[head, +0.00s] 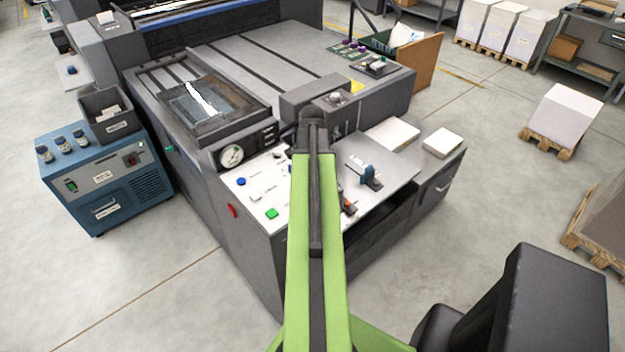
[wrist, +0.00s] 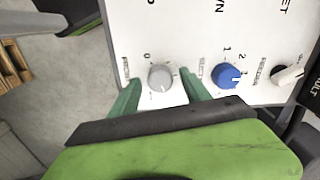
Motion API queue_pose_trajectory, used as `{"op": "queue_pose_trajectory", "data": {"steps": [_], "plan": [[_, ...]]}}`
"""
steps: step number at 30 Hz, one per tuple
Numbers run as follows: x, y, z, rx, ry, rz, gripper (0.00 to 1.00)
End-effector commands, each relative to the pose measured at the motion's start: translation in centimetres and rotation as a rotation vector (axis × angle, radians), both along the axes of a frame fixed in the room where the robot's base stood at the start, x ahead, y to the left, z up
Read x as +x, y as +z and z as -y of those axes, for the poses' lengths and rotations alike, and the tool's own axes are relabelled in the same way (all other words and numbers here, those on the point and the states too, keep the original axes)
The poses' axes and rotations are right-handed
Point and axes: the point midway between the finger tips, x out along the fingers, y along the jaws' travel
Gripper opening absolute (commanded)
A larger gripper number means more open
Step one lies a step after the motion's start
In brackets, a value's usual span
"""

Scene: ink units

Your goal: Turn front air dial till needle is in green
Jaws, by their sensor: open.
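In the wrist view, a grey round dial (wrist: 160,77) with scale marks and a 0 beside it sits on a white panel (wrist: 185,30). My gripper (wrist: 161,81) is open, with one green finger on each side of this dial; I cannot tell whether either touches it. A blue dial (wrist: 228,75) lies just right of the right finger. The small labels are too blurred to tell which is the front air dial. In the head view, a round white gauge (head: 231,155) faces out from the machine; its needle and zones are too small to read. My arm hides the gripper there.
A white knob with a black part (wrist: 289,75) lies farther right in the wrist view. A blue cabinet (head: 105,180) stands left; the floor in front is clear.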

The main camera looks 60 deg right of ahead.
Motion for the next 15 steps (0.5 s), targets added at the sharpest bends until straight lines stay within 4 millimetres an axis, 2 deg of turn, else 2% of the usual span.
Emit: {"op": "queue_pose_trajectory", "data": {"steps": [5,15], "plan": [[0.0,2.5,0.0,0.0,0.0,0.0,0.55],[0.0,10.1,0.0,0.0,0.0,0.0,0.55]]}}
